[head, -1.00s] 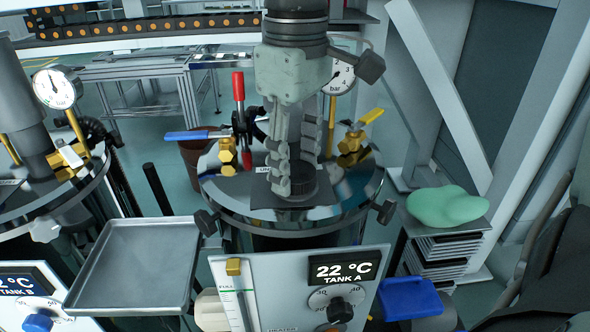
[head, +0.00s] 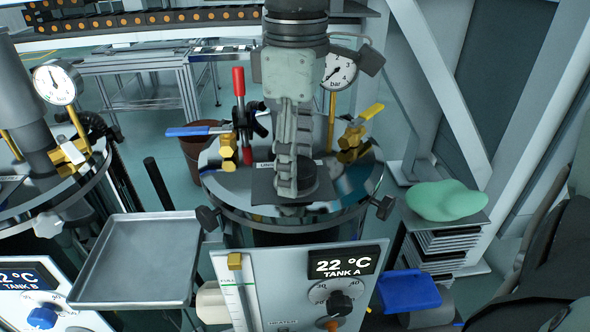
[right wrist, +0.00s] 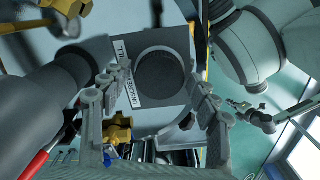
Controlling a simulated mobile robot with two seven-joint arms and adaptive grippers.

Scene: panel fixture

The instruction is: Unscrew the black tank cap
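The black tank cap (head: 309,176) is a dark round cap on top of tank A (head: 235,205), beside a label. My right gripper (head: 287,188) points down at the cap and hides much of it in the head view, where one finger stands in front of the other. In the right wrist view the round cap (right wrist: 160,77) lies between the two spread fingers of my right gripper (right wrist: 160,90). Narrow gaps show between the cap and the fingers there, so the gripper looks open; contact is not visible. My left gripper is not in view.
A blue-handled valve (head: 199,130), a red lever (head: 239,95), a pressure gauge (head: 340,70) and a yellow-handled valve (head: 358,125) stand around the cap. An empty metal tray (head: 135,262) is at left. A green cloth-like thing (head: 445,200) lies on a stand at right.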

